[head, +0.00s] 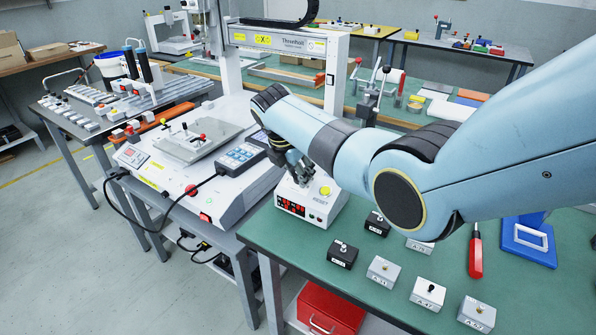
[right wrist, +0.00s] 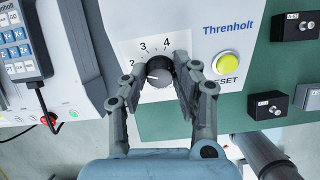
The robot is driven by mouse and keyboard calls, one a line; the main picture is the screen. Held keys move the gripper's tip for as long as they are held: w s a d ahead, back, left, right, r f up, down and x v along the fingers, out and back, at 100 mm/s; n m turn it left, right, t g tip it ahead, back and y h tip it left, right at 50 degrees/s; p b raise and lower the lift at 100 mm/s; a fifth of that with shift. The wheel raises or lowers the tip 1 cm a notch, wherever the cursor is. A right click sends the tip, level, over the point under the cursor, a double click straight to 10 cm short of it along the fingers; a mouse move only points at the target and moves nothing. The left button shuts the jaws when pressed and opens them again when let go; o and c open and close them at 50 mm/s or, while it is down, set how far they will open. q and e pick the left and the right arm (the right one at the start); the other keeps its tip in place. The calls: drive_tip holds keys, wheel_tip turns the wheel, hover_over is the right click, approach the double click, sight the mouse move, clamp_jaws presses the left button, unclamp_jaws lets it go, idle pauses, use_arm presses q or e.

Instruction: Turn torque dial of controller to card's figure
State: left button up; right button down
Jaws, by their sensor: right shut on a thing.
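The controller (head: 318,208) is a white box at the left end of the green bench, with a red display on its front. Its dark torque dial (right wrist: 159,71) shows in the right wrist view, with the figures 2, 3 and 4 printed around its far side. My right gripper (right wrist: 161,77) is shut on the dial, one finger on each side. In the head view my right gripper (head: 297,172) is above the controller, and my arm and the gripper hide the dial. I cannot read which figure the dial points to. I cannot make out the card. My left gripper is not in view.
A yellow reset button (right wrist: 227,64) is close right of the right finger. Small labelled switch boxes (head: 383,270) and a red-handled tool (head: 476,252) lie on the green bench (head: 300,245). The gantry machine (head: 200,165) with its keypad (head: 241,156) stands left of the controller.

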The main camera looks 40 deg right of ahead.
drive_tip(key=shift+r+m+p, duration=0.15)
drive_tip(key=shift+m+p, duration=0.7)
drive_tip(key=shift+m, duration=0.35)
drive_tip(key=m+p, duration=0.1)
drive_tip(key=m, duration=0.2)
drive_tip(key=shift+m+p, duration=0.3)
drive_tip(key=m+p, duration=0.1)
drive_tip(key=m, duration=0.2)
drive_tip(key=shift+s+m, duration=0.1)
drive_tip(key=shift+m, duration=0.2)
drive_tip(key=shift+f+m, duration=0.2)
drive_tip(key=shift+m, duration=1.4)
drive_tip(key=c, duration=1)
unclamp_jaws()
drive_tip(key=v, duration=1.2)
drive_tip(key=shift+s, duration=0.2)
